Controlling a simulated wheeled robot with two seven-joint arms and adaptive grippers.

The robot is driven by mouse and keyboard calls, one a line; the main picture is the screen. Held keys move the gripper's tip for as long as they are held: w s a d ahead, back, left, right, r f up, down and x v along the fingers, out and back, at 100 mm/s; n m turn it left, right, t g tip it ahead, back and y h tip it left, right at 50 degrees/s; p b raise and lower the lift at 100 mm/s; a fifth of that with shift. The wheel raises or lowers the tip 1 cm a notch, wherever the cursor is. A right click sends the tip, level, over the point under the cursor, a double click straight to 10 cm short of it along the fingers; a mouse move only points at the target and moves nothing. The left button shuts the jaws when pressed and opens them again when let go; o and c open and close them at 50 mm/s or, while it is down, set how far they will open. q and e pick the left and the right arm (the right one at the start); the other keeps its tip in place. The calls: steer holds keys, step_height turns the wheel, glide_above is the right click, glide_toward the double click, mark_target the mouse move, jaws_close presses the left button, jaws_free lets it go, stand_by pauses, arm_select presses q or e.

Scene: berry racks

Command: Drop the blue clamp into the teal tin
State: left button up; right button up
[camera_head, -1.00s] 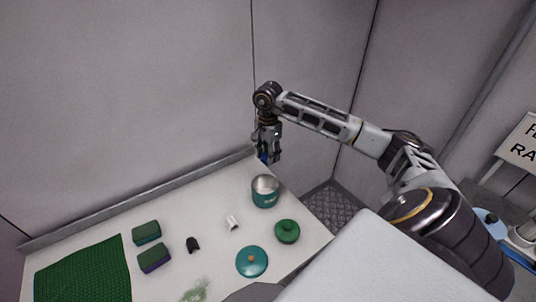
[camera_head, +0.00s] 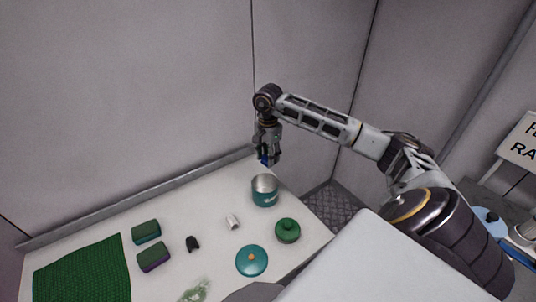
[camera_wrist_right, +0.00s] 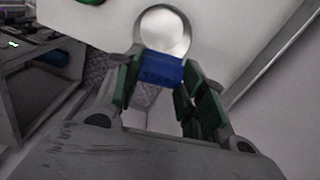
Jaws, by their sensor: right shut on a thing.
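My right gripper (camera_head: 268,158) hangs pointing down above the far end of the white table. It is shut on the blue clamp (camera_head: 264,160), which shows as a small blue patch in the head view. In the right wrist view the blue clamp (camera_wrist_right: 161,69) sits between the green-padded fingers. The teal tin (camera_head: 265,197) stands open and upright on the table, just below the gripper in the head view. In the right wrist view its round pale opening (camera_wrist_right: 165,30) lies just beyond the clamp, partly covered by it. My left gripper is not in view.
A teal lid (camera_head: 252,261), a green lidded pot (camera_head: 287,231) and a small white cylinder (camera_head: 232,222) lie near the tin. A black clip (camera_head: 192,244), two sponges (camera_head: 147,231) and a green mat (camera_head: 83,270) are further left. A grey wall backs the table.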

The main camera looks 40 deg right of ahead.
steer(key=shift+f+b, duration=1)
steer(key=shift+f, duration=1.3)
steer(key=o, duration=0.8)
steer(key=shift+r, duration=0.1)
steer(key=shift+r, duration=5.9)
